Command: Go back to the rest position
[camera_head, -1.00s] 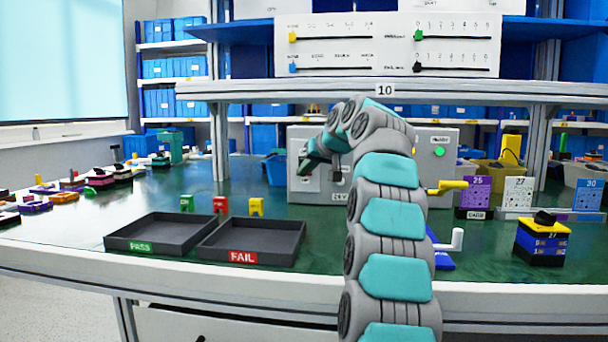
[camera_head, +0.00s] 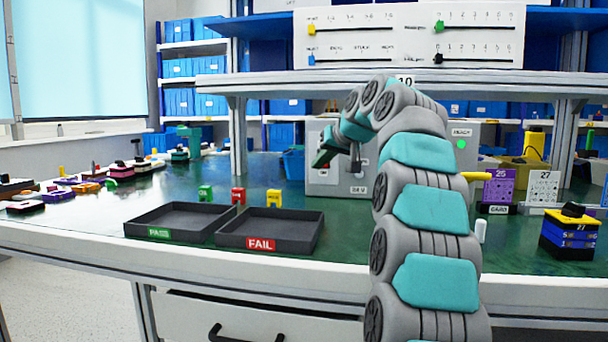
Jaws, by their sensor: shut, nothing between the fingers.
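My gripper (camera_head: 326,157) is at the end of my grey and teal arm, in front of the grey control box (camera_head: 323,181) in the middle of the workbench. Its fingers are small in the view and look closed, with nothing seen between them. The box has a dark switch handle (camera_head: 356,160) just right of the gripper and a green light (camera_head: 461,144). I cannot tell whether the gripper touches the box, but a gap seems to show. My arm hides much of the box's right part.
Black PASS (camera_head: 150,225) and FAIL (camera_head: 318,226) trays lie on the green bench (camera_head: 350,228), with small green, red and yellow blocks behind. A blue-black block with a yellow top (camera_head: 569,232) stands at right. A shelf with slider panel (camera_head: 398,30) hangs above.

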